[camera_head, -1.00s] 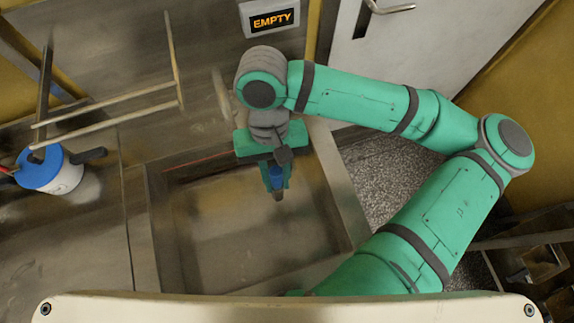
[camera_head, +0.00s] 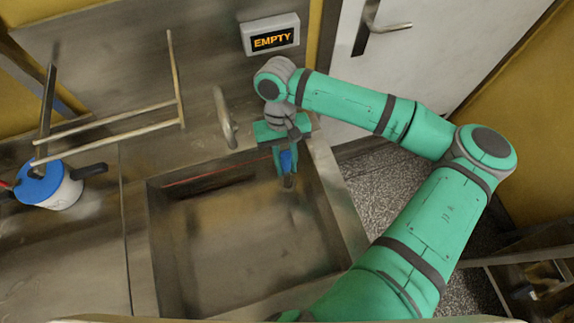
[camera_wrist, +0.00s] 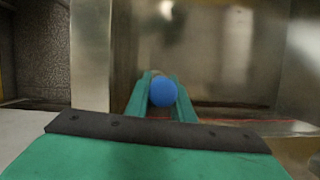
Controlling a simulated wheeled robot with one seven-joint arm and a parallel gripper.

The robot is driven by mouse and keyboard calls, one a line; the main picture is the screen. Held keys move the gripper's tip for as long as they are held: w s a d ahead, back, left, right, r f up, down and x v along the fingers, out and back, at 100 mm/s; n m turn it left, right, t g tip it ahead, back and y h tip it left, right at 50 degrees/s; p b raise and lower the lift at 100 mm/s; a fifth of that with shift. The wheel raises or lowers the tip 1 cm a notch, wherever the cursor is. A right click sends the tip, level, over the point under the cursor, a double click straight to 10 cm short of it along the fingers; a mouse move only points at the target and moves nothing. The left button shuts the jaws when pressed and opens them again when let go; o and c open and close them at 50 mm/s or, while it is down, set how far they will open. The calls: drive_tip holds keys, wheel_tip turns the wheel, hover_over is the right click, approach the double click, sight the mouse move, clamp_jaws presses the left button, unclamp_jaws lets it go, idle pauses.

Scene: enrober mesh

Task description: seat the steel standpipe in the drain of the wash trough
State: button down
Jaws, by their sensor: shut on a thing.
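My gripper (camera_head: 287,166) is shut on the steel standpipe, whose blue top (camera_head: 286,158) shows between the fingers. Its dark lower end (camera_head: 289,182) points down over the wash trough (camera_head: 240,245), near the trough's back right corner. In the wrist view the round blue top (camera_wrist: 163,91) sits between the two green fingers. The head view shows no clear drain opening. A small bright spot lies at the top of the wrist view, and I cannot tell whether it is the drain.
A curved steel tap (camera_head: 224,118) stands behind the trough. An "EMPTY" display (camera_head: 271,38) is on the wall. A blue-lidded white pot (camera_head: 50,186) and a metal rack (camera_head: 110,122) are on the left counter. The trough's middle is clear.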

drive_tip(key=shift+w+d+f, duration=0.1)
drive_tip(key=shift+w+f, duration=0.35)
drive_tip(key=shift+f, duration=1.7)
drive_tip(key=c, duration=1.5)
unclamp_jaws()
drive_tip(key=shift+c, duration=0.2)
drive_tip(key=v, duration=1.2)
